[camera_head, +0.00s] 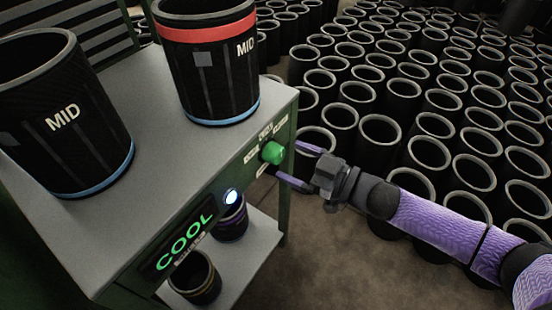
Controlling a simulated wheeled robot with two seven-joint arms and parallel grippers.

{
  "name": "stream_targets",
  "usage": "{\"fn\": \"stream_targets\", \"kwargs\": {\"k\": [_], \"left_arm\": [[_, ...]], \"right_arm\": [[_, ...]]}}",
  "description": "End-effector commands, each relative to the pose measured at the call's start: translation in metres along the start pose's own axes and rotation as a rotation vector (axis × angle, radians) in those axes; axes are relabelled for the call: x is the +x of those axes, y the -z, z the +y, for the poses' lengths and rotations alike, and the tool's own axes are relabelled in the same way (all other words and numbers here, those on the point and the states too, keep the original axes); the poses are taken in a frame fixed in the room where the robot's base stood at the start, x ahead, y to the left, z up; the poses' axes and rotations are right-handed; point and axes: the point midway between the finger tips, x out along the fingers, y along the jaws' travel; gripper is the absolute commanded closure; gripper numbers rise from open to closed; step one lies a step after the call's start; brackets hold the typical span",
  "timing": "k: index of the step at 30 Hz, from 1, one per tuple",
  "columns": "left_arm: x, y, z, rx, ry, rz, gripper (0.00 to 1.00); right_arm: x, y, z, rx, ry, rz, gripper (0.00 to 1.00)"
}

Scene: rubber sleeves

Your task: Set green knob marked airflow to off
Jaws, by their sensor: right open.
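The green knob (273,152) sits on the green front panel of the grey-topped cabinet, near its right corner. Small white labels surround the knob; their words are too small to read. My right gripper (288,163) comes in from the right. Its two purple fingers are spread, one above and one below the knob's level, just to the right of the knob. I cannot tell whether they touch it. Nothing is between the fingers. My left gripper is not in view.
On the cabinet top (150,150) stand two black sleeves marked MID, one with a red band (208,70), one plain (62,118). A lit COOL sign (185,243) and a glowing button (231,197) are on the panel. Smaller sleeves stand on the lower shelf. Many black sleeves crowd the floor behind.

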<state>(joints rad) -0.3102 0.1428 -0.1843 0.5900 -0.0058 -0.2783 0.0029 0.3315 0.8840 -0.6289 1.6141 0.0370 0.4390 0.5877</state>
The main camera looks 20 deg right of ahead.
Motion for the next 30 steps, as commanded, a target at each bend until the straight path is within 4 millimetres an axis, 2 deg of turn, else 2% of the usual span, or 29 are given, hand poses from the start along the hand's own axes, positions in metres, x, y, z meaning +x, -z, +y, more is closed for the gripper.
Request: {"fn": "stream_targets", "kwargs": {"k": [3, 6, 15, 17, 28, 29, 30], "left_arm": [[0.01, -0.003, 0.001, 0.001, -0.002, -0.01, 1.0], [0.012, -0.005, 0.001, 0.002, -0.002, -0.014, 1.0], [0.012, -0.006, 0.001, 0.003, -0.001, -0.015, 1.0], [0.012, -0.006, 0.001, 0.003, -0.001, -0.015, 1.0], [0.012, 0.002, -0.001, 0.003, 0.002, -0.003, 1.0], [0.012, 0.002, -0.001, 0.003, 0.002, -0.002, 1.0], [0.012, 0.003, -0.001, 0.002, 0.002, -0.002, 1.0]], "right_arm": [[0.02, -0.003, 0.0, 0.001, 0.0, 0.001, 0.06], [0.029, -0.002, 0.0, 0.0, -0.001, -0.001, 0.06], [0.033, 0.0, 0.001, 0.0, -0.003, -0.003, 0.06], [0.033, 0.0, 0.001, -0.001, -0.003, -0.003, 0.16], [0.033, -0.001, 0.001, -0.001, -0.003, -0.003, 0.94], [0.033, -0.001, 0.001, -0.001, -0.003, -0.003, 0.99], [0.033, -0.001, 0.001, -0.001, -0.003, -0.003, 0.99]]}}
